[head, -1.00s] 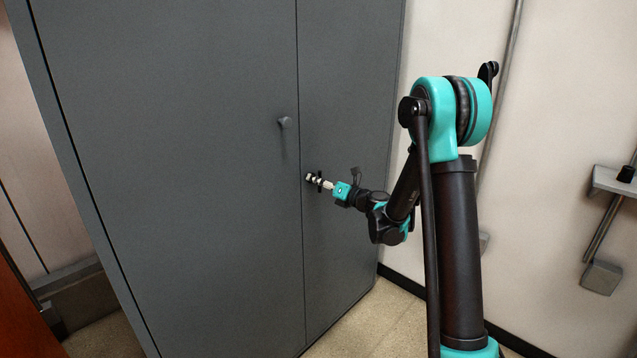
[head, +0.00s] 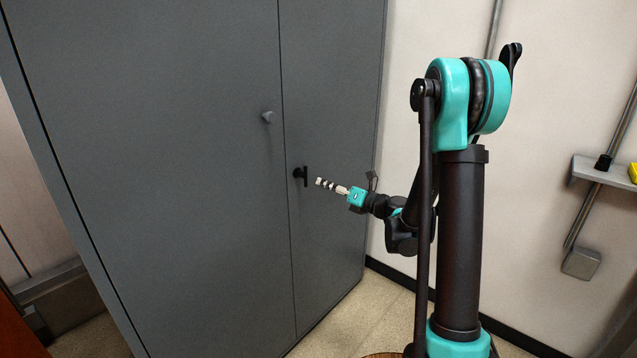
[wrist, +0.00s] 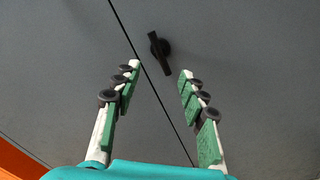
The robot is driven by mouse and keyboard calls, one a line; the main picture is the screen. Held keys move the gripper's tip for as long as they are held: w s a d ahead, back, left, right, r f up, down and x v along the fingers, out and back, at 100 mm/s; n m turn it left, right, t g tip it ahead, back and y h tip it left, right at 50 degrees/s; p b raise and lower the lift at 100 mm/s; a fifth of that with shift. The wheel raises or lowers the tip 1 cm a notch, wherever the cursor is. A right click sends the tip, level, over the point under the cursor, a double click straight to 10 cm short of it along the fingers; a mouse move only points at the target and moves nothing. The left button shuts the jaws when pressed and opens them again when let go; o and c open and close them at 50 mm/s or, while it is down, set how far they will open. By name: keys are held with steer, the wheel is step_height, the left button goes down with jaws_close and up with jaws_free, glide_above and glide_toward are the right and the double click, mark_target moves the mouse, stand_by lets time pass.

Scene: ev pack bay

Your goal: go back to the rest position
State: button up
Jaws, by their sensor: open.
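My gripper (head: 321,183) is a little in front of the tall grey cabinet (head: 160,170), apart from it and holding nothing. In the wrist view my gripper (wrist: 158,72) shows two spread fingers with green pads and nothing between them. A black turn handle (head: 301,176) sits on the right cabinet door, just left of the fingertips in the head view. In the wrist view the handle (wrist: 160,53) lies beyond the fingertips, near the door seam. The doors look shut.
A second small grey knob (head: 268,117) sticks out of the left door. A wall shelf (head: 598,172) with a yellow item (head: 633,172) stands at the right, beside a pipe and a grey box (head: 581,263). Pale floor (head: 345,315) is clear beside the cabinet.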

steer(key=shift+s+d, duration=0.3)
steer(key=shift+d, duration=0.1)
steer(key=shift+s, duration=0.1)
steer(key=s+d+f+n+g+h, duration=0.2)
steer(key=s+f+n+h, duration=0.15)
steer(key=s+n, duration=0.5)
steer(key=s+d+f+n+g+h, duration=0.2)
steer(key=s+f+n+h, duration=0.15)
steer(key=s+n, duration=0.45)
steer(key=s+d+f+n+g+h, duration=0.1)
steer(key=s+d+f+n+h, duration=0.2)
steer(key=s+d+n, duration=0.4)
steer(key=s+d+f+n+g+h, duration=0.1)
steer(key=s+d+f+n+h, duration=0.3)
steer(key=s+d+n, duration=0.3)
steer(key=shift+d+n+g, duration=0.4)
steer(key=shift+d+n, duration=0.25)
steer(key=shift+n, duration=0.4)
